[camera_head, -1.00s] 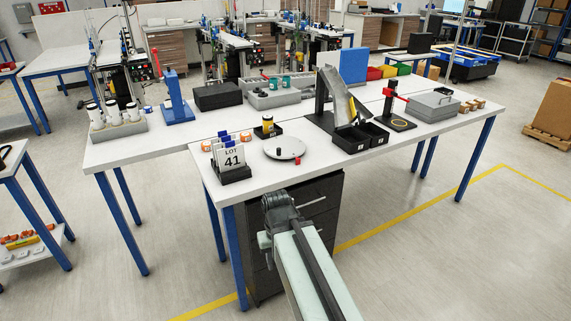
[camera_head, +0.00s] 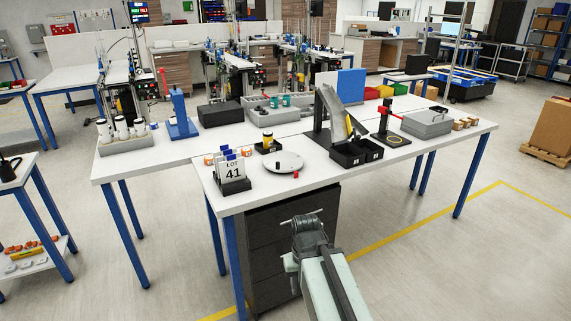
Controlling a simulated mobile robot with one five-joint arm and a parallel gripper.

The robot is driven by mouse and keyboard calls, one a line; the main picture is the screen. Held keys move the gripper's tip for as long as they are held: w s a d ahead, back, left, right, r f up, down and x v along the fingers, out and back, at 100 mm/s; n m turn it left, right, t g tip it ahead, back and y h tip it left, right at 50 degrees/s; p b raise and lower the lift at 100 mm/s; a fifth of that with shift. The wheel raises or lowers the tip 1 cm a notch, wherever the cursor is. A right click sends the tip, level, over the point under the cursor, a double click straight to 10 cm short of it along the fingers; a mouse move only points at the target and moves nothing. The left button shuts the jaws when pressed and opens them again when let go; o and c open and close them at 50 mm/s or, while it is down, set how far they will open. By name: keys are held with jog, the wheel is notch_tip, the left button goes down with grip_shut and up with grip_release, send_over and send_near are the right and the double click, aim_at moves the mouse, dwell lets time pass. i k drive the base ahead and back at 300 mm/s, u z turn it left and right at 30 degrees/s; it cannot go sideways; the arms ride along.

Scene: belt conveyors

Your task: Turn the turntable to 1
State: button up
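The turntable is a light grey round disc (camera_head: 284,162) lying flat on the near part of the white table, with a small dark mark on its top. A small red piece (camera_head: 296,174) sits at its front edge. The number markings are too small to read. My gripper (camera_head: 302,219) is at the end of my pale arm, in front of the table and the dark drawer unit, nearer to me than the turntable and apart from it. I cannot see clearly whether its fingers are open, and no held object shows.
A "LOT 41" card holder (camera_head: 232,185) stands left of the turntable. A small black tray with a yellow-and-black item (camera_head: 267,142) is behind it. Black bins (camera_head: 347,158) stand to its right. A dark drawer unit (camera_head: 290,240) is under the table edge. Open floor lies to the right.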

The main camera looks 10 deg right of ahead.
aim_at(283, 158)
jog(key=i, duration=0.9)
